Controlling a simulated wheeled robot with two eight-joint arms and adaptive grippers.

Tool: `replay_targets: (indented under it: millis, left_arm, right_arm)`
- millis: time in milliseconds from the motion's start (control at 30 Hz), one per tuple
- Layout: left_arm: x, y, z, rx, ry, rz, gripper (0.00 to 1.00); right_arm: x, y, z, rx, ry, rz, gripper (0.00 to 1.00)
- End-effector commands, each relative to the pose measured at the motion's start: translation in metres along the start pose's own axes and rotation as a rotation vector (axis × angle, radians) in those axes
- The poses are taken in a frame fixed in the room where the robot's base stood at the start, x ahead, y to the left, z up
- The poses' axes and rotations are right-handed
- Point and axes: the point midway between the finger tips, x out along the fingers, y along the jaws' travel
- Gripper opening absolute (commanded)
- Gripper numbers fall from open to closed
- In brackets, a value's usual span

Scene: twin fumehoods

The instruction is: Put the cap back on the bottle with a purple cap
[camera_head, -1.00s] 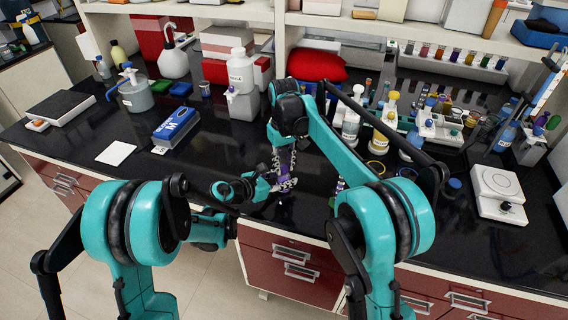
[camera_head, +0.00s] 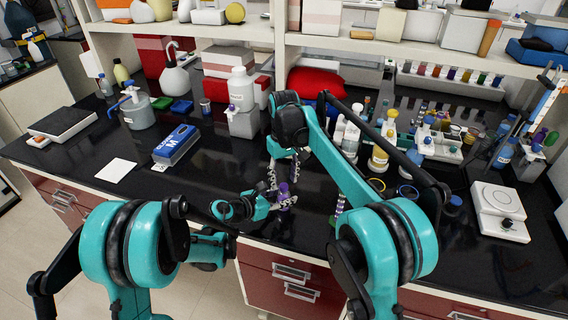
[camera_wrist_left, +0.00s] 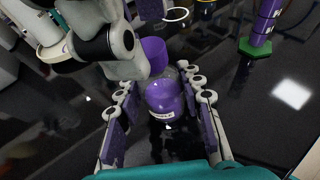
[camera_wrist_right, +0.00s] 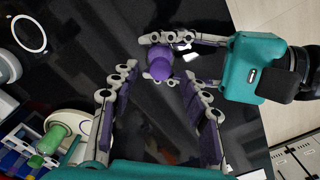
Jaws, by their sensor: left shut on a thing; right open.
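The small purple bottle (camera_wrist_left: 165,100), with a white label, stands upright near the bench's front edge. It also shows in the head view (camera_head: 284,191). My left gripper (camera_head: 279,201) is shut around its body. The purple cap (camera_wrist_left: 152,56) shows at the top of the bottle, looking slightly off to the left in the left wrist view. I cannot tell whether it is fully seated. My right gripper (camera_wrist_right: 158,85) is open, its fingers apart and clear of the cap, just behind and above the bottle. In the right wrist view, the bottle and cap overlap as one purple shape.
A purple cylinder on a green base (camera_wrist_left: 256,48) stands to the right, close to my right arm. Bottles and racks (camera_head: 378,155) fill the bench farther right, beside a white balance (camera_head: 499,210). A blue box (camera_head: 177,143) lies left. The bench around the bottle is clear.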

Motion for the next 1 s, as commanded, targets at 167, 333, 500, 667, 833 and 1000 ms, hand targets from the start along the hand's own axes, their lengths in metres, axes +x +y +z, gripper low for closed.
replay_targets:
  millis: [167,333,500,667,833,1000]
  left_arm:
    - [0.000,0.000,0.000,0.000,0.000,0.000,0.00]
    - [0.000,0.000,0.000,0.000,0.000,0.000,0.00]
    - [0.000,0.000,0.000,0.000,0.000,0.000,0.00]
    - [0.000,0.000,0.000,0.000,0.000,0.000,0.00]
    - [0.000,0.000,0.000,0.000,0.000,0.000,0.00]
    - [0.000,0.000,0.000,0.000,0.000,0.000,0.61]
  right_arm:
    - [-0.040,0.000,0.000,0.000,0.000,0.000,0.46]
    - [-0.073,0.000,0.000,0.000,0.000,0.000,0.46]
    - [-0.093,0.000,0.000,0.000,0.000,0.000,0.46]
    - [-0.099,0.000,0.000,0.000,0.000,0.000,0.46]
    - [-0.100,0.000,0.000,0.000,0.000,0.000,0.46]
    - [-0.099,0.000,0.000,0.000,0.000,0.000,0.46]
